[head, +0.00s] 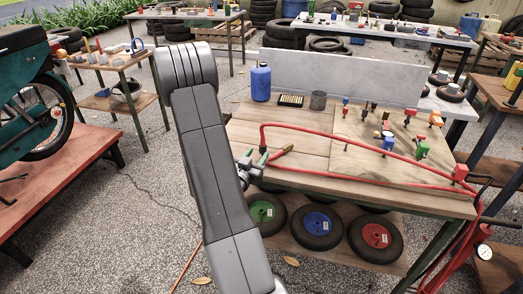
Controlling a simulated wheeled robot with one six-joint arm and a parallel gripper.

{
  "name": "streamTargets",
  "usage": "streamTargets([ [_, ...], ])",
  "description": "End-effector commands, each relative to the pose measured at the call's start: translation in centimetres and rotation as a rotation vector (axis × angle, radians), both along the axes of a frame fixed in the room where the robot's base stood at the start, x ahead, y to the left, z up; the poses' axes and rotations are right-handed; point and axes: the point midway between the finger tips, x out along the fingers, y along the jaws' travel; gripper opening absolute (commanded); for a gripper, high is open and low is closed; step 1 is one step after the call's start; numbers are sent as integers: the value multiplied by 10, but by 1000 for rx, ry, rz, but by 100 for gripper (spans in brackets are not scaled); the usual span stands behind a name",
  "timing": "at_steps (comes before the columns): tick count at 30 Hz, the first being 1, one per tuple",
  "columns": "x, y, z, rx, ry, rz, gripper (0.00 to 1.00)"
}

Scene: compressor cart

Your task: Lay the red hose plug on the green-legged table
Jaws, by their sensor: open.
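The red hose (350,138) lies in a long loop over the wooden top of the near table (240,134). This table has a dark green leg (432,245) at its front right. A small brass-coloured piece (283,151), which looks like the hose plug, lies on the tabletop at the left bend of the hose. My gripper (263,160) is open just left of this piece, low over the table's left part. My arm covers the table's left edge. I cannot tell whether the jaws touch the piece or the hose.
A board (385,150) with several small coloured fittings lies on the right of the tabletop. A blue bottle (261,83), a black tray (290,100) and a grey cup (318,100) stand at the back. Wheels (317,224) sit on the lower shelf. A red bench (70,180) stands left.

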Motion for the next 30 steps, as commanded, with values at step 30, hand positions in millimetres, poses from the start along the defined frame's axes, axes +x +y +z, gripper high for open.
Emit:
streamTargets([
  [30,-45,21,1,1,-2,-3,43],
])
